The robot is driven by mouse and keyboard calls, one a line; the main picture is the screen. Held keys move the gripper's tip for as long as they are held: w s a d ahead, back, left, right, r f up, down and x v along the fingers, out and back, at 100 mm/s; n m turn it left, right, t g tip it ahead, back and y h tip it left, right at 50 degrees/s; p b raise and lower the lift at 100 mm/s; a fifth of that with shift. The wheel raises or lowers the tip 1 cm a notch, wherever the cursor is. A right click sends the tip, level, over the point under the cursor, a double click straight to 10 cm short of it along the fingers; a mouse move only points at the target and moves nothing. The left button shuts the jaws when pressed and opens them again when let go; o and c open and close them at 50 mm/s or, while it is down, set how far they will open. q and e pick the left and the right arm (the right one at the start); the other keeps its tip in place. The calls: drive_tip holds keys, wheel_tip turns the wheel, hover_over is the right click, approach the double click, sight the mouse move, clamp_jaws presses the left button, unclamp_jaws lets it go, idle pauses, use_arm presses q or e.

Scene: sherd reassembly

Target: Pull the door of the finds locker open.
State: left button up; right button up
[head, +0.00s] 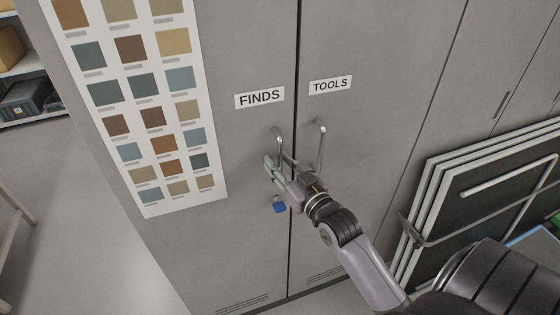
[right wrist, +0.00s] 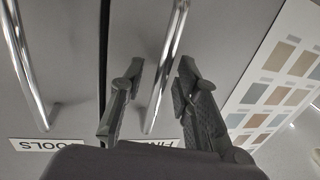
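The finds locker door (head: 235,150) is the left grey door, with a FINDS label (head: 259,97). It looks shut, flush with the door beside it. Its upright metal bar handle (head: 279,138) shows its upper part in the head view; my right gripper hides the rest. My right gripper (head: 279,165) is open around the handle. My left gripper is not in view.
The TOOLS door's handle (head: 321,145) stands close on the right. A blue tag (head: 279,207) hangs just below the gripper. A colour chart (head: 170,205) is on the locker's left. Framed panels (head: 440,190) lean at the right.

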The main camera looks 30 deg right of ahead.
clamp_jaws()
idle(0.4)
idle(0.5)
